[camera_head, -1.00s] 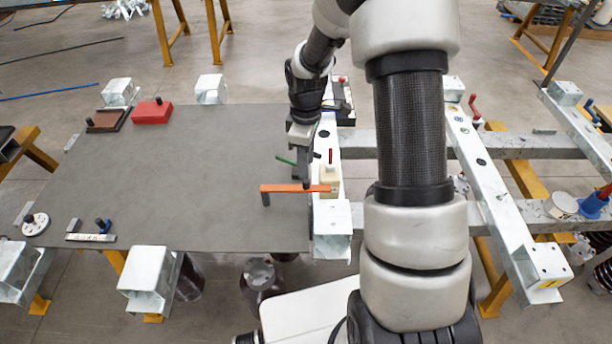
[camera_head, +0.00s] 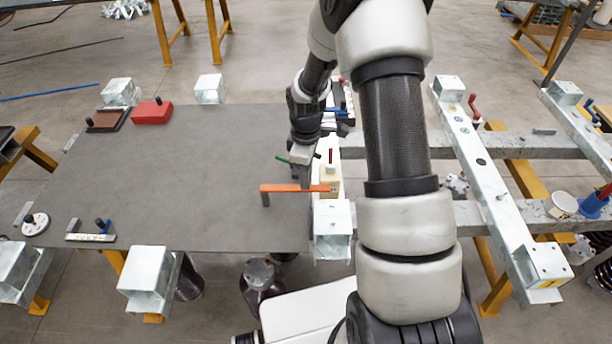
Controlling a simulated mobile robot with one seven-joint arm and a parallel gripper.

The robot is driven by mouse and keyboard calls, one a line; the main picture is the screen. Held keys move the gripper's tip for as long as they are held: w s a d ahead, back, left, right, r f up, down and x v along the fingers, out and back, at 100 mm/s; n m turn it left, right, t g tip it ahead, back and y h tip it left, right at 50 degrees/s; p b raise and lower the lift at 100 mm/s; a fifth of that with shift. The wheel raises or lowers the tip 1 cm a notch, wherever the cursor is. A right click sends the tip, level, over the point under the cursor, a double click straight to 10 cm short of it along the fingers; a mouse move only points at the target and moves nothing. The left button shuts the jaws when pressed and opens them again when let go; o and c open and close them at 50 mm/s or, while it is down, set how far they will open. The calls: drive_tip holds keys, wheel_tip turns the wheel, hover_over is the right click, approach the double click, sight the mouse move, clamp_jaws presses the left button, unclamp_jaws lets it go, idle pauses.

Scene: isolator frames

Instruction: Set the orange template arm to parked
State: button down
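A red upright pin stands on the block. My gripper (camera_head: 305,178) points down just above and behind the bar, near its right end. The view does not show whether it touches the bar, nor the gap between its fingers. A small green bar (camera_head: 284,160) shows beside the fingers.
The grey sheet (camera_head: 180,180) is mostly clear. A red block (camera_head: 151,112), a brown block (camera_head: 107,120) and a white disc (camera_head: 35,224) sit at its left edges. White rail (camera_head: 332,215) runs along its right side. My arm covers much of the right.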

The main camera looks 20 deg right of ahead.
drive_tip(key=shift+s, duration=0.1)
drive_tip(key=s+a+m+b, duration=0.1)
drive_tip(key=s+a+m, duration=0.3)
drive_tip(key=a+m, duration=0.3)
drive_tip(key=s+a+m+b, duration=0.1)
drive_tip(key=s+a+m, duration=0.3)
drive_tip(key=a+m, duration=0.3)
drive_tip(key=shift+a+m, duration=0.4)
drive_tip(key=shift+m, duration=1.7)
drive_tip(key=shift+a+r, duration=0.1)
drive_tip(key=c, duration=1.7)
unclamp_jaws()
drive_tip(key=shift+o, duration=0.2)
